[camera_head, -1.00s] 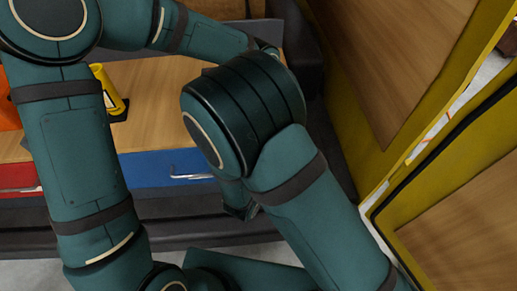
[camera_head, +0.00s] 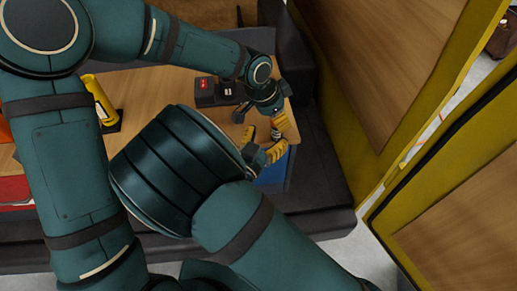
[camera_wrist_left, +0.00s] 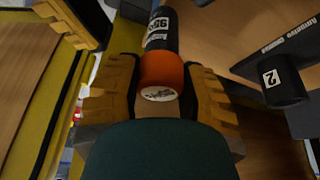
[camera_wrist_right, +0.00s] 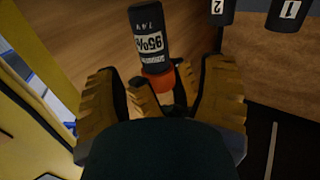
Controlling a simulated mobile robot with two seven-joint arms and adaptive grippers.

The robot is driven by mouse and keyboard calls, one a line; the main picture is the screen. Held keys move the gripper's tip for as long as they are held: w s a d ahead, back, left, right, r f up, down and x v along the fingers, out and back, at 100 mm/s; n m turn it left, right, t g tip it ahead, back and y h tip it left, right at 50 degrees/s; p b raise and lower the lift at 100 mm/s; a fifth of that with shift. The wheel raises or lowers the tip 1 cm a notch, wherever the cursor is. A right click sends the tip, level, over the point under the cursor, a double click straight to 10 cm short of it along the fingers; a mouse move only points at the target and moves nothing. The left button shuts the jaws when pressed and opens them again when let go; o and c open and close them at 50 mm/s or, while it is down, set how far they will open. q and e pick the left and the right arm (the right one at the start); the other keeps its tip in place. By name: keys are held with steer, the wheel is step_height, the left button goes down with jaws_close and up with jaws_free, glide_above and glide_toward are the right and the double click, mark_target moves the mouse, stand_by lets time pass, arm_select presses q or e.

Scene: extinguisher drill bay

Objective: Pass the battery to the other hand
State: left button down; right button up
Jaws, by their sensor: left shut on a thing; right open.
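The battery is a dark cylinder with a white label reading 95% and an orange end; it shows in the left wrist view (camera_wrist_left: 161,70) and the right wrist view (camera_wrist_right: 150,45). My left gripper (camera_wrist_left: 160,95) is shut on it around the orange end, above the table. In the right wrist view, the left gripper's yellow fingers flank that end. My right gripper (camera_wrist_right: 165,105) is open, its wide-spread fingers on both sides of the battery and the left fingers. In the head view, the right gripper (camera_head: 264,143) is close below the left gripper (camera_head: 276,123); the battery is mostly hidden there.
A dark charger box (camera_head: 218,92) stands on the wooden table (camera_head: 165,88) beside the grippers; numbered black cylinders (camera_wrist_left: 284,82) show by it. A yellow object (camera_head: 101,100) stands further left. A yellow-framed wooden panel (camera_head: 385,60) rises on the right.

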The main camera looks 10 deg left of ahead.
mark_target(274, 126)
steer(key=shift+x, duration=2.3)
steer(key=c, duration=1.2)
arm_select(q)
steer(key=shift+d, duration=0.1)
arm_select(e)
steer(key=shift+a, duration=0.15)
jaws_close()
arm_select(q)
steer(key=c, duration=0.5)
jaws_free()
